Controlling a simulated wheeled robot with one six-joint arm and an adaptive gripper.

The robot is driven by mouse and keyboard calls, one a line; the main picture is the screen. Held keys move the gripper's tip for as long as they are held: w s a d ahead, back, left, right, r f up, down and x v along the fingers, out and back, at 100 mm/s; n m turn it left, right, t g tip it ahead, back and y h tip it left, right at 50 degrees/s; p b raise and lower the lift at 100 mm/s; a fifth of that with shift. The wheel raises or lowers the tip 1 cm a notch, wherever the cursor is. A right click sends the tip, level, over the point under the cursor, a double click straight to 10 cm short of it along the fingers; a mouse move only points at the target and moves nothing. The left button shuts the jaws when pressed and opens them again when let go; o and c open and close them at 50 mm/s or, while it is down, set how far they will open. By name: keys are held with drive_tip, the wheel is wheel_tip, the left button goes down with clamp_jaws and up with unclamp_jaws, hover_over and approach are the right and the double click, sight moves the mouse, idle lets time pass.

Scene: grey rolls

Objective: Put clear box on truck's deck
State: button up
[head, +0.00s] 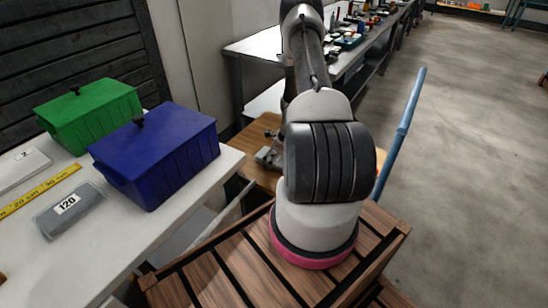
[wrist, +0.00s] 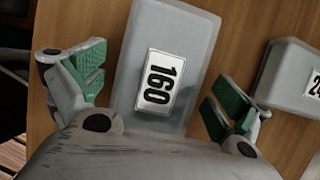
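I cannot pick out a plainly see-through box in either view. A grey, smooth block labelled 160 (wrist: 203,45) lies on a brown wooden surface (wrist: 105,28) in the wrist view. My gripper (wrist: 156,92) is open, with one green-padded finger on each side of this block. I cannot tell whether the pads touch it. In the head view my gripper (head: 268,155) is small and partly hidden by my arm, over the wooden surface. A slatted brown wooden deck (head: 237,262) lies under my arm's base; I cannot tell whether it is the truck's deck.
A second grey block (wrist: 283,72) lies right of the first. On the pale table (head: 95,255) are a blue lidded box (head: 150,160), a green one (head: 85,115), a grey block labelled 120 (head: 68,210) and a yellow ruler (head: 40,190). Floor at right is open.

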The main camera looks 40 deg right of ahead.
drive_tip(key=shift+r, duration=0.1)
drive_tip(key=v, duration=1.1)
drive_tip(key=a+r+n+y, duration=0.1)
drive_tip(key=a+r+n, duration=0.4)
drive_tip(key=r, duration=0.5)
drive_tip(key=s+a+r+n, duration=0.1)
drive_tip(key=a+r+n, duration=0.4)
drive_tip(key=r, duration=0.5)
drive_tip(key=a+r+n+y, duration=0.1)
drive_tip(key=a+r+n, duration=0.4)
drive_tip(key=r, duration=0.5)
drive_tip(key=s+a+r+n+h, duration=0.1)
drive_tip(key=s+a+r+n, duration=0.5)
drive_tip(key=s+r+n, duration=0.3)
drive_tip(key=s+r+n+h, duration=0.1)
drive_tip(key=s+r+n, duration=0.1)
drive_tip(key=s+n, duration=0.2)
drive_tip(key=s+r+n+h, duration=0.1)
drive_tip(key=s+n, duration=0.3)
drive_tip(key=s, duration=0.5)
drive_tip(key=shift+a+r, duration=0.35)
drive_tip(key=shift+r, duration=0.4)
